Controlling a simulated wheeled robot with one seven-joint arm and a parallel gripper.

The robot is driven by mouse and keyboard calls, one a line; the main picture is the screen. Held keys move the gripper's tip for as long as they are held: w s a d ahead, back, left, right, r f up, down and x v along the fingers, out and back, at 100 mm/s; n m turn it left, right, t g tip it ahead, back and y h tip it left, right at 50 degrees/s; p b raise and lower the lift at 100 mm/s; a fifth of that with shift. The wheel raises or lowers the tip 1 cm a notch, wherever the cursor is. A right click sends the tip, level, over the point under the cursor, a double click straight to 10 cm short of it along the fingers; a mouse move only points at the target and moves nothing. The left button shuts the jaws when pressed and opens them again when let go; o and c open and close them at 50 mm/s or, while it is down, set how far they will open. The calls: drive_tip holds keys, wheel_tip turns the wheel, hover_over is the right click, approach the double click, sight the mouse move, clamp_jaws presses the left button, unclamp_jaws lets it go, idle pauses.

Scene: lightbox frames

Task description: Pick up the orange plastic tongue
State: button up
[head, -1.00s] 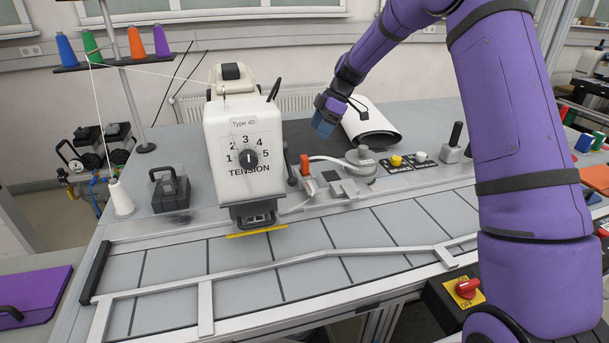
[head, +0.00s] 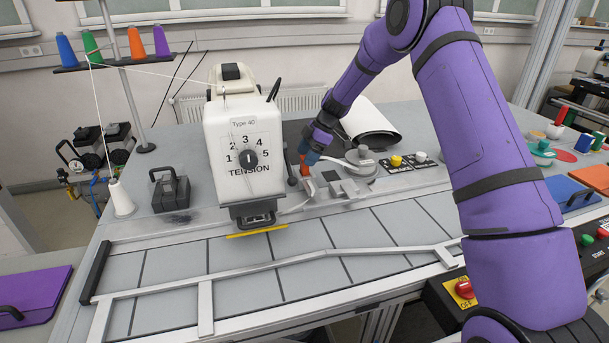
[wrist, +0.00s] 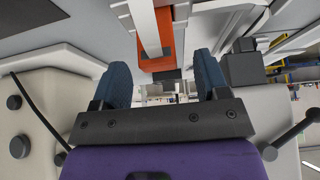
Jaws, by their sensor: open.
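The orange plastic tongue (head: 304,168) stands on the bench just right of the sewing machine head, partly hidden by my gripper in the head view. In the wrist view the orange tongue (wrist: 168,42) lies ahead of the fingers, roughly between them, with a pale strip across its face. My gripper (head: 309,157) points down at it with blue fingers close by. In the wrist view my gripper (wrist: 164,78) is open, its two fingers apart with nothing held. Whether the fingers touch the tongue I cannot tell.
The white machine head (head: 243,150) stands close left of my gripper. A white cylinder (head: 370,122) lies behind to the right. A grey round fixture (head: 361,160) and yellow button (head: 396,161) are to the right. The tiled bench front (head: 350,232) is mostly clear.

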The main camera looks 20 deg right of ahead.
sight(304, 170)
drive_tip(key=x, duration=0.3)
drive_tip(key=shift+a+f, duration=0.15)
drive_tip(key=shift+f, duration=0.2)
drive_tip(key=shift+c, duration=0.2)
drive_tip(key=c, duration=1)
drive_tip(key=shift+r, duration=0.1)
